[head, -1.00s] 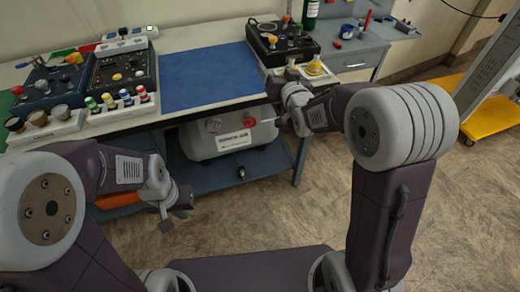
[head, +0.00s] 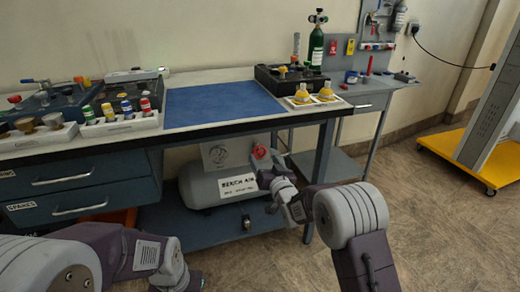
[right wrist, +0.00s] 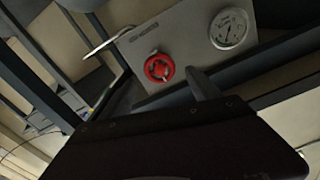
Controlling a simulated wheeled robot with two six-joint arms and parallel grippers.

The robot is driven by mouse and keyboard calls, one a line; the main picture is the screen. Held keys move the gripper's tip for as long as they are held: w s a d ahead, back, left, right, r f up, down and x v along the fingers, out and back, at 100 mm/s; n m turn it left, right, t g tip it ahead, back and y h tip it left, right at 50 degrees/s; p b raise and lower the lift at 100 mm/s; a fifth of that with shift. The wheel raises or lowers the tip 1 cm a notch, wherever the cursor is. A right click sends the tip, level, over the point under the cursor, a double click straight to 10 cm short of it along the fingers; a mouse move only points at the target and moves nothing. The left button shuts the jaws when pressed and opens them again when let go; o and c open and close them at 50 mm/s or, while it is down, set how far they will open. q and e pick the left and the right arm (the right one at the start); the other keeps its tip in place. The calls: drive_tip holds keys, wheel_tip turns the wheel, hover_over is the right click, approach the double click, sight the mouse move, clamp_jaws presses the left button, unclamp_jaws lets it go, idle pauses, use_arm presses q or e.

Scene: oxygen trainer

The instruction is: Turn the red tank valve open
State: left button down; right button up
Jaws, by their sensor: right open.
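The red tank valve (head: 260,152) is a small round handwheel by the grey panel above the grey "BENCH AIR" tank (head: 203,190), under the bench. In the right wrist view the red valve (right wrist: 159,68) shows face-on, next to a round white gauge (right wrist: 229,27). My right gripper (head: 272,168) is open, just below and right of the valve in the head view. Nothing shows between its fingers, and it appears apart from the valve. My left gripper (head: 188,282) is low at the picture's bottom edge, partly cut off; its jaws are unclear.
The bench top (head: 240,73) is above the tank, with a blue mat (head: 220,103) and several instruments. A bench leg (head: 322,160) stands right of the tank. A small dark object (head: 246,222) lies on the lower shelf.

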sight(260, 152)
drive_tip(key=b+x, duration=0.1)
drive_tip(key=x, duration=0.3)
drive_tip(key=shift+w+a+f+b, duration=0.1)
drive_tip(key=shift+w+b, duration=0.15)
drive_tip(key=shift+b, duration=0.1)
drive_tip(key=shift+w+a, duration=0.2)
drive_tip(key=shift+w, duration=0.35)
use_arm(q)
drive_tip(key=shift+f, duration=0.15)
use_arm(e)
drive_tip(key=c, duration=1.4)
